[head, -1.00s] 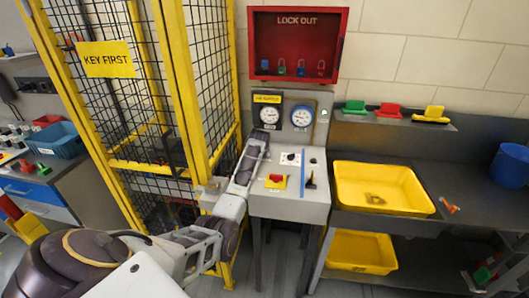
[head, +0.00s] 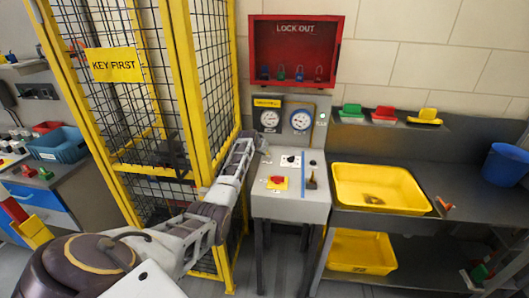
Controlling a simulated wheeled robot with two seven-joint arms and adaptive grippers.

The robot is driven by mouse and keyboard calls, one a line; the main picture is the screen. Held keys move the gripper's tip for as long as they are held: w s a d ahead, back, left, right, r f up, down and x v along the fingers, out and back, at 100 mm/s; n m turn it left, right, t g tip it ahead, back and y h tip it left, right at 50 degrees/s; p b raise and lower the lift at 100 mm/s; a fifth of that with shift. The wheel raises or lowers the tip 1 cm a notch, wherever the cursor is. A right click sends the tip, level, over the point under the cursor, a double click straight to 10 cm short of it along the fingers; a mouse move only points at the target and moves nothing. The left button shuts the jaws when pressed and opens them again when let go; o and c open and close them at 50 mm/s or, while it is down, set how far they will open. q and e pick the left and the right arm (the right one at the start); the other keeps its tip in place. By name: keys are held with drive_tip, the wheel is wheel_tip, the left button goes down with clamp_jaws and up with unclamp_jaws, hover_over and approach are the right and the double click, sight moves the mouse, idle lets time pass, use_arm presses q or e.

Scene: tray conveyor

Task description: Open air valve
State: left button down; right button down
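The control stand (head: 290,207) has a sloped grey top and an upright back panel. A yellow label (head: 267,103) and two round gauges, left (head: 270,118) and right (head: 301,119), are on the back panel. On the top are a red knob on a yellow plate (head: 277,183), a black switch on a white plate (head: 290,160), a blue strip (head: 303,174) and a small dark handle (head: 312,183). I cannot tell which is the air valve. My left gripper (head: 254,141) is beside the stand's left edge, below the left gauge; its fingers are too small to read. My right gripper is not in view.
A yellow mesh cage (head: 201,100) with a KEY FIRST sign (head: 113,65) stands close on the left. A red lockout box (head: 296,50) hangs above the gauges. A bench with a yellow tray (head: 380,187) adjoins the stand on the right.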

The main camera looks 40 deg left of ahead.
use_arm(q)
drive_tip(key=shift+w+m+h, duration=0.15)
drive_tip(key=shift+m+h, duration=0.35)
drive_tip(key=shift+m, duration=0.2)
drive_tip(key=shift+d, duration=0.1)
